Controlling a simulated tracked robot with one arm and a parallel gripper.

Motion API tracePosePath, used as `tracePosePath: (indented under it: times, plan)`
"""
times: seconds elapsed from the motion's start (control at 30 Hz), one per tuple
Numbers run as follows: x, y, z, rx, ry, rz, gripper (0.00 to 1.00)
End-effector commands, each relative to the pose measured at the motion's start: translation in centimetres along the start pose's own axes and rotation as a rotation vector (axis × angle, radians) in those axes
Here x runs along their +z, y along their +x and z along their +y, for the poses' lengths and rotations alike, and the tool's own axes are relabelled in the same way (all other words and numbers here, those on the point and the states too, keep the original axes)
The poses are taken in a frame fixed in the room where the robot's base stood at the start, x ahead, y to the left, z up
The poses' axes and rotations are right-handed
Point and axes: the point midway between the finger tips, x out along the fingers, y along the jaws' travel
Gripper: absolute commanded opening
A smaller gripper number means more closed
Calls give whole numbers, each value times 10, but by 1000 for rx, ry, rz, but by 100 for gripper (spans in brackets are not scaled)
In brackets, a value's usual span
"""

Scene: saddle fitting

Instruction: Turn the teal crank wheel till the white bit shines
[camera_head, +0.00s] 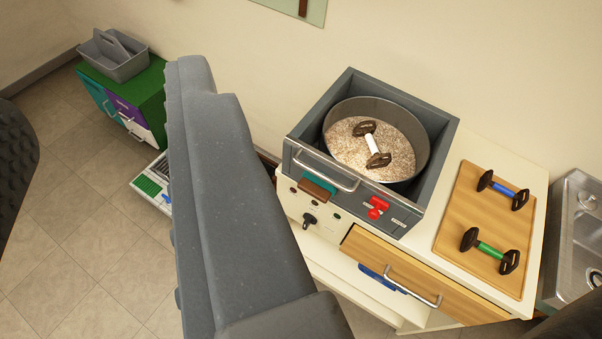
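No teal crank wheel shows clearly. A small teal piece (326,180) with a brown block (317,189) sits on the front of the grey box; I cannot tell if it is the wheel. A bit with a white middle (373,145) and dark ends lies in the round pan of pale grains inside the box. The white looks plain, and I see no clear glow. My grey arm crosses the middle of the picture and hides part of the cabinet's left side. My gripper's fingers do not show.
The open grey box (437,160) stands on a cream cabinet with an ajar wooden drawer (420,275). Blue and green-middled bits (503,190) (489,249) lie on a wooden board (460,211). A sink (580,240) is at right, a green cabinet (150,85) at left.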

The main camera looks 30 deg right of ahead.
Motion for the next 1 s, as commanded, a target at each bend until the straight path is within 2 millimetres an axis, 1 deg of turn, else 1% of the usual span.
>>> tracePosePath:
  times: [0.33, 0.37, 0.47, 0.57, 0.6, 0.67, 0.7, 0.77, 0.8, 0.87, 0.9, 0.97, 1.0]
  plan:
    - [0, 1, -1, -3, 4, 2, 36]
    - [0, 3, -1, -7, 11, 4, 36]
    - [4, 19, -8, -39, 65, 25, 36]
    - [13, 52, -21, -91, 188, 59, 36]
    - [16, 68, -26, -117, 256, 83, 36]
    - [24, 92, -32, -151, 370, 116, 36]
    - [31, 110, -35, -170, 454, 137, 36]
    - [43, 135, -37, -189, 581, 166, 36]
    - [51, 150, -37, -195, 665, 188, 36]
    - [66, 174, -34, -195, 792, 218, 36]
    - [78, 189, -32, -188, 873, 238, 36]
    - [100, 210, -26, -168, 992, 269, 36]
    - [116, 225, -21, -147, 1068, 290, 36]
